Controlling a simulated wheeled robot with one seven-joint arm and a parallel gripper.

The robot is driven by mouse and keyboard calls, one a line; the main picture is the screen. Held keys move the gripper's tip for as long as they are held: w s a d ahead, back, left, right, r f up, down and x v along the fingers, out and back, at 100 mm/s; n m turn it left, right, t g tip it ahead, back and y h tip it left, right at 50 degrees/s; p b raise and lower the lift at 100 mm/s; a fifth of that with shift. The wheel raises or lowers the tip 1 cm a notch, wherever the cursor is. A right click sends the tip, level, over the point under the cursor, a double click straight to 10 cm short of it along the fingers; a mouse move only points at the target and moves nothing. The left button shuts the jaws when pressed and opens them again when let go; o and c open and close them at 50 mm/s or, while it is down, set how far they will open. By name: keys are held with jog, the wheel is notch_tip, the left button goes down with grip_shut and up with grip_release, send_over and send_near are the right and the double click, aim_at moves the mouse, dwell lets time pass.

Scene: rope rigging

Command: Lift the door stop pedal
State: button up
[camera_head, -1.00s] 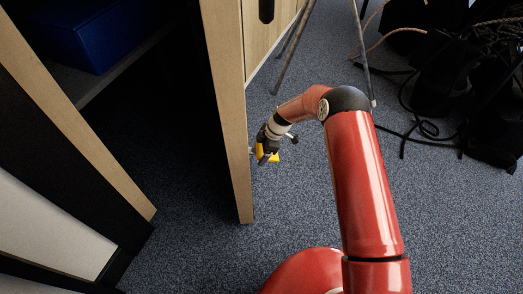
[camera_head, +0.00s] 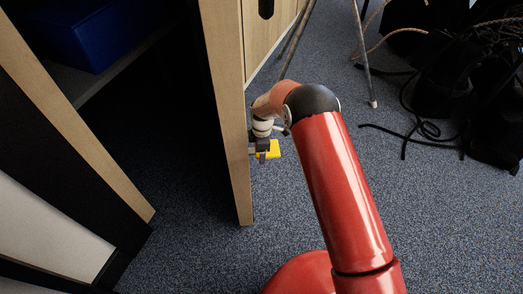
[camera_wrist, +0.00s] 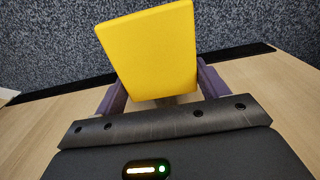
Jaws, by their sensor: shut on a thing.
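The door stop pedal is a flat yellow plate (camera_head: 269,151) beside the right face of the light wood door, low near its front edge. In the wrist view the pedal (camera_wrist: 153,52) fills the upper middle, tilted, with its broad face toward the camera. My gripper (camera_head: 262,143) is at the pedal, close to the door; in the wrist view its fingers (camera_wrist: 160,92) stand on both sides of the pedal's lower part, shut on it. The exact contact points are partly hidden behind the pedal and the dark gripper body.
The wood door (camera_head: 229,120) stands edge-on, left of my arm. A cabinet with a blue box (camera_head: 85,32) is at the left. Metal legs (camera_head: 364,60) stand behind my arm. Black bags and cables (camera_head: 445,90) lie at the right. Carpet (camera_head: 440,220) is clear at the lower right.

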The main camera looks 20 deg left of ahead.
jog(key=o, duration=1.4)
notch_tip(320, 180, up, 8)
jog(key=shift+d+f+p, duration=0.1)
jog(key=shift+p, duration=0.4)
jog(key=shift+w, duration=0.1)
